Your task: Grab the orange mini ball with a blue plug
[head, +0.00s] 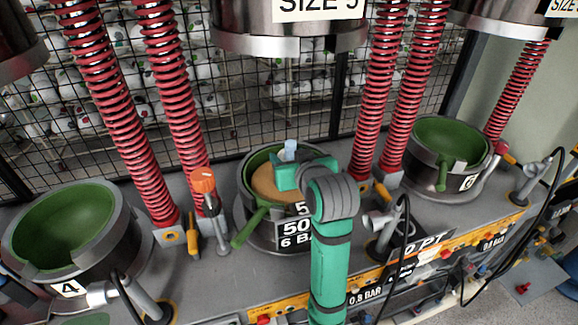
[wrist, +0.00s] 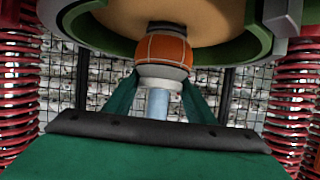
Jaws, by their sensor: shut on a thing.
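The orange mini ball (wrist: 165,50) shows in the wrist view, with pale seam lines and a white collar (wrist: 160,82). The light blue plug (wrist: 157,104) extends from the collar, on the side towards my gripper. My gripper (wrist: 158,92) is shut, its green fingers on either side of the collar and plug. The far side of the ball is close against a tan round surface; I cannot tell if they touch. In the head view my gripper (head: 290,174) is over the middle press bowl, the plug (head: 290,150) sticks up above it, and the orange ball is hidden.
The middle green-lined bowl (head: 238,190) holds the tan piece (head: 266,184). Similar bowls stand left (head: 62,228) and right (head: 446,140). Red springs (head: 180,85) flank the middle bowl, and a metal press head (head: 288,38) hangs above. An orange-topped post (head: 204,181) stands left.

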